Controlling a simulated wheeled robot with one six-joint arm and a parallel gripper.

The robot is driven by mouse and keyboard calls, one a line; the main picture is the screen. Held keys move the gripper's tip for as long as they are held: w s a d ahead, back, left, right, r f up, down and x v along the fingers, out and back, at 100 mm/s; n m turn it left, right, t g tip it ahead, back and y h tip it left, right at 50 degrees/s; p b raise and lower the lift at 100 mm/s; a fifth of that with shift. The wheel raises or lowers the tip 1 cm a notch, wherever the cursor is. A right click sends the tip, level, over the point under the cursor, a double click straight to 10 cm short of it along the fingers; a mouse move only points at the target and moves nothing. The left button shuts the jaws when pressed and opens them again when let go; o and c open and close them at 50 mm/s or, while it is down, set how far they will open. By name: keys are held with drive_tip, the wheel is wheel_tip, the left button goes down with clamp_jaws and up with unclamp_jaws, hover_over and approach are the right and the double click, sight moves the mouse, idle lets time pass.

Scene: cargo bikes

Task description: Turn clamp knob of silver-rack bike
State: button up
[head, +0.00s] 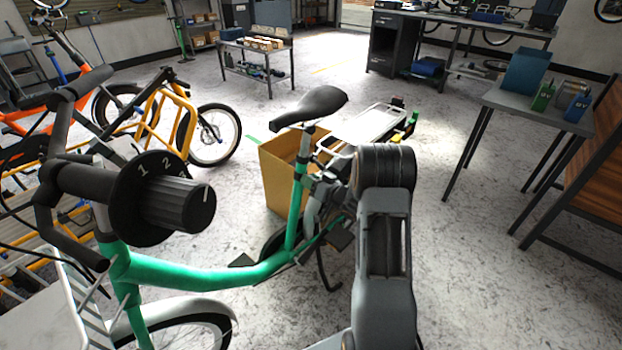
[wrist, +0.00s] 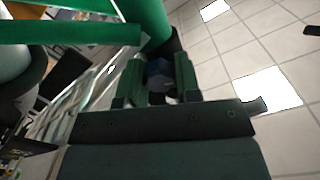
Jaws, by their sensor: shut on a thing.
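The green bike (head: 200,277) stands in front of me, with a black saddle (head: 311,105) and a pale silver rack (head: 368,126) behind it. In the wrist view, my gripper (wrist: 158,78) is shut on a small dark blue faceted knob (wrist: 159,70), just below a green bike tube (wrist: 148,22). The knob lies between the two fingers and is partly hidden. In the head view my own arm covers the area right of the seat tube; the knob and fingertips cannot be made out there.
A black dial (head: 178,204) marked 1 and 2 sits on the near handlebar. A cardboard box (head: 279,178) stands behind the seat tube. An orange bike (head: 75,84) is at left. A grey table (head: 512,104) stands at right, with open floor between.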

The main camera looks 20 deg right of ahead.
idle(0.3)
drive_tip(key=o, duration=0.9)
drive_tip(key=shift+o, duration=0.2)
drive_tip(key=shift+s+d, duration=0.1)
drive_tip(key=p+v, duration=0.2)
drive_tip(key=v, duration=1.1)
drive_tip(key=shift+s, duration=0.3)
drive_tip(key=shift+r, duration=0.1)
